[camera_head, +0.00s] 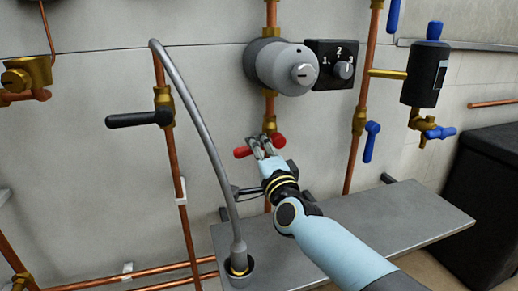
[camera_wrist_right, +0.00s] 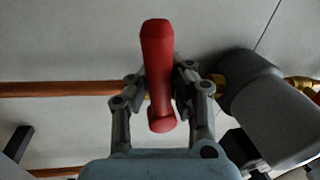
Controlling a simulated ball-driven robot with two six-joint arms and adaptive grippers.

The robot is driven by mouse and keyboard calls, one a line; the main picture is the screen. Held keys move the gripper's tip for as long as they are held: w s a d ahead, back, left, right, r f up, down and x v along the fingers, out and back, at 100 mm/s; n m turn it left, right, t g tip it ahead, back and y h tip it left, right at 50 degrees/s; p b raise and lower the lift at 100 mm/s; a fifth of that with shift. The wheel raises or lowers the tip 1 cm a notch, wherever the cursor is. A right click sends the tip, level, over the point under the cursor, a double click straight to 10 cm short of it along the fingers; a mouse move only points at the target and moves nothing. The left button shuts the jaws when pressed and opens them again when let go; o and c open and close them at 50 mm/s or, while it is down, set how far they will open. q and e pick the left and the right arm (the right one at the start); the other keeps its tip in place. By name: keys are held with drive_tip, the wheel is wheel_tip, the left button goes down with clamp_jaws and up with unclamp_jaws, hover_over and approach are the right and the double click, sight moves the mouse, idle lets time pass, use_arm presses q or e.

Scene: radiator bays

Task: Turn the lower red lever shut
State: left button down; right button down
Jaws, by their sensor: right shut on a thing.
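The red lever (camera_head: 241,152) sits on a vertical copper pipe below a grey round unit. It lies crosswise to the pipe, its right end a little higher in the head view. My right gripper (camera_head: 264,146) is shut on the red lever and hides its middle. In the right wrist view the red lever (camera_wrist_right: 158,60) stands between the two fingers of my right gripper (camera_wrist_right: 160,88), across the pipe behind it. A brass valve body (camera_head: 270,123) shows just above the lever. I see only one red lever. My left gripper is not in view.
A grey round unit (camera_head: 272,65) and a numbered dial box (camera_head: 335,64) are above the lever. A grey hose (camera_head: 200,125) curves at left, near a black lever (camera_head: 138,119). A blue lever (camera_head: 371,141) hangs at right. A grey shelf (camera_head: 400,215) lies below.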

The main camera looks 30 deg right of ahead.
drive_tip(key=shift+s+a+m, duration=0.1)
drive_tip(key=shift+s+m, duration=0.05)
drive_tip(key=shift+m, duration=1.05)
drive_tip(key=shift+r+h, duration=0.1)
drive_tip(key=shift+h, duration=0.2)
drive_tip(key=c, duration=1.4)
unclamp_jaws()
drive_tip(key=shift+s+r, duration=0.1)
drive_tip(key=shift+r, duration=0.05)
drive_tip(key=shift+o, duration=1.4)
drive_tip(key=shift+r, duration=0.1)
drive_tip(key=v, duration=1.2)
drive_tip(key=shift+r, duration=0.1)
